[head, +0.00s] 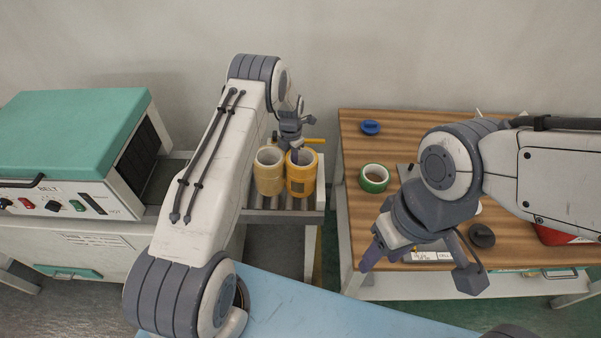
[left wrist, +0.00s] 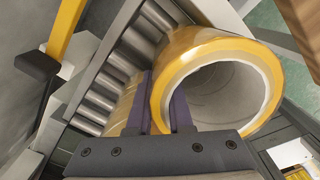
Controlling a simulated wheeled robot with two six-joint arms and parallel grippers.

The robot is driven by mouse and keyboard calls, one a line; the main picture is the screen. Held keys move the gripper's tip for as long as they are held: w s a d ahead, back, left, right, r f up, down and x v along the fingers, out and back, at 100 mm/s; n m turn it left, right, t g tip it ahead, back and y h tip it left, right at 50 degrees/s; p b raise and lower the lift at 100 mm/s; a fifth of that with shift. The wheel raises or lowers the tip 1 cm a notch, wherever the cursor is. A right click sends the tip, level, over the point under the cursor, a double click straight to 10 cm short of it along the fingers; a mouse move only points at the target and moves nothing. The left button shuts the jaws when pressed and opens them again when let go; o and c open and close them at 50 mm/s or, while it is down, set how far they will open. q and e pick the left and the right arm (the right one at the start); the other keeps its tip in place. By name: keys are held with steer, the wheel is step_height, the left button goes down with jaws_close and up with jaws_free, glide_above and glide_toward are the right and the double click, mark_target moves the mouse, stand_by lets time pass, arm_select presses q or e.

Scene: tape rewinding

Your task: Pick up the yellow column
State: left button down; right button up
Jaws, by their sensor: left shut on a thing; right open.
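Two yellow columns stand side by side on a small roller stand: a paler left one (head: 268,183) and a deeper yellow right one (head: 301,187). Both are hollow tubes with open tops. In the left wrist view, the left gripper (left wrist: 163,103) is shut on the wall of a yellow column (left wrist: 190,53); one finger appears inside the bore and the other outside. Whether the column is lifted cannot be told. My right gripper (head: 420,267) is open and empty above the wooden table's front edge.
The wooden table (head: 410,126) at right holds a blue roll (head: 370,127), a green roll (head: 374,178) and a dark disc (head: 482,236). A green-topped machine (head: 75,125) stands at left. A yellow bar (head: 315,141) lies just behind the columns.

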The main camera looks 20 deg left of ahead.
arm_select(q)
steer(key=shift+r, duration=0.25)
stand_by(0.6)
